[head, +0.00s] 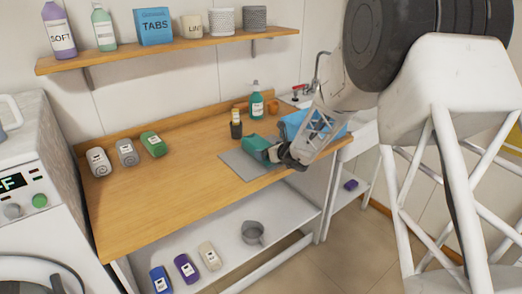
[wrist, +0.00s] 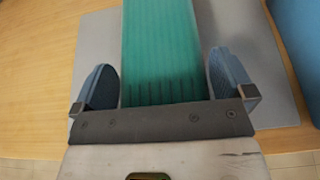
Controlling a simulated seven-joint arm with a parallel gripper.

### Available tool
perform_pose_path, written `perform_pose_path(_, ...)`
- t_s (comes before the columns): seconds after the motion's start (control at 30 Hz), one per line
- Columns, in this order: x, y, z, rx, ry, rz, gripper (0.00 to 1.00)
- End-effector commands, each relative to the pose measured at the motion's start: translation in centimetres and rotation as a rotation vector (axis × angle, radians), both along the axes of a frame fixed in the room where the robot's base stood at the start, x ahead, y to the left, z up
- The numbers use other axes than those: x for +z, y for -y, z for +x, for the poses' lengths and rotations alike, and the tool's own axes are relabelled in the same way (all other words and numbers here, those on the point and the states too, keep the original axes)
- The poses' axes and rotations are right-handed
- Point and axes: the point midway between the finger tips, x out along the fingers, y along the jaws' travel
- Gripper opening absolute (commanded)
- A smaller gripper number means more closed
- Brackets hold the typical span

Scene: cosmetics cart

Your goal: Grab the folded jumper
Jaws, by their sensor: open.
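The teal folded jumper (head: 256,146) lies on a grey mat (head: 239,164) near the right end of the wooden worktop. In the wrist view the jumper (wrist: 162,40) is a long teal block with ribbed lines, running up from the gripper's palm edge. My gripper (head: 275,153) is at the near right side of it, low over the mat. In the wrist view my gripper (wrist: 161,75) is open, with one blue-grey finger on each side of the jumper and a gap visible on both sides. The jumper's near end is hidden by the palm.
A blue container (head: 293,124) stands close behind my gripper, to the jumper's right. A dark bottle (head: 236,124) and a green bottle (head: 257,104) stand behind it. The worktop's middle is clear. A shelf (head: 180,48) hangs above.

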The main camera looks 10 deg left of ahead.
Motion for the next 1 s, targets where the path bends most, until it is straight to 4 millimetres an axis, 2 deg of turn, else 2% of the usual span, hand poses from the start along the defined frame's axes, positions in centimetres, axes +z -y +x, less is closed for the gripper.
perform_pose_path(0.03,0.0,0.0,0.0,0.000,0.000,0.000,0.97)
perform_pose_path(0.3,0.0,0.0,0.0,0.000,0.000,0.000,0.56)
perform_pose_path(0.73,0.6,0.0,0.0,0.000,0.001,0.001,0.55)
perform_pose_path(0.87,1.5,0.0,0.0,0.000,0.002,0.001,0.55)
perform_pose_path(1.0,3.2,0.0,0.0,0.001,0.004,0.002,0.55)
